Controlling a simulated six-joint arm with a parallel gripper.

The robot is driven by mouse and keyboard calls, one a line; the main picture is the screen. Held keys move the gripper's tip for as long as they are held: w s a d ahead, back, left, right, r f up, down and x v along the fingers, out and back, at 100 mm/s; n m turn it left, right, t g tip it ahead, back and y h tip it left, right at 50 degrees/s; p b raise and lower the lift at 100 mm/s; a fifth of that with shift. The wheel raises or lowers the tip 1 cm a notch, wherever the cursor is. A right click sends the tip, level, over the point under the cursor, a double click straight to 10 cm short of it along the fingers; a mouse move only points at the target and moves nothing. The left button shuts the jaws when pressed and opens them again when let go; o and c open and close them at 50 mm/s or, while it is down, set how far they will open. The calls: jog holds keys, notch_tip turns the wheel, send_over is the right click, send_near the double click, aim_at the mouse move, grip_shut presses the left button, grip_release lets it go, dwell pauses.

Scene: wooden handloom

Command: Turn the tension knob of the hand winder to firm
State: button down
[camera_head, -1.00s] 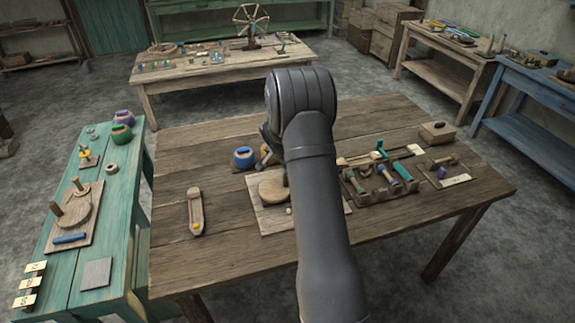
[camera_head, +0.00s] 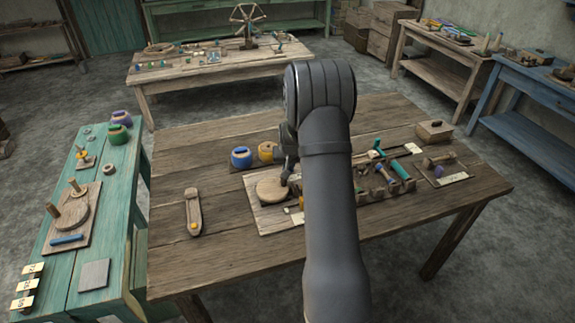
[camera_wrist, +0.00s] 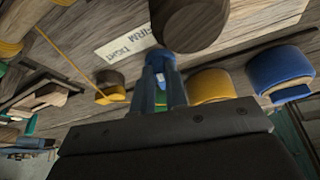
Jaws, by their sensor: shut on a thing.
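The hand winder's light wooden board (camera_head: 262,222) lies on the brown table, with a round wooden disc (camera_head: 270,191) on it. My gripper (camera_head: 287,178) reaches down beside the disc's right edge. In the wrist view my gripper (camera_wrist: 163,66) is shut on a small blue piece (camera_wrist: 160,60), which appears to be the tension knob. The fingers hide most of it, and its pointing direction cannot be told.
A blue pot (camera_head: 241,158) and a yellow pot (camera_head: 266,152) stand behind the disc. A wooden shuttle (camera_head: 194,212) lies at the left. A rack with coloured spools (camera_head: 400,170) and a small wooden box (camera_head: 435,132) are at the right.

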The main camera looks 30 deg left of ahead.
jog(key=shift+w+d+n+y, duration=0.15)
jog(key=shift+n+y, duration=0.15)
jog(key=shift+n, duration=0.7)
jog(key=shift+g, duration=0.3)
jog(key=c, duration=1.4)
grip_release()
jog(key=shift+c, duration=0.2)
jog(key=v, duration=1.7)
jog(key=shift+r, duration=0.2)
jog(key=shift+f, duration=0.1)
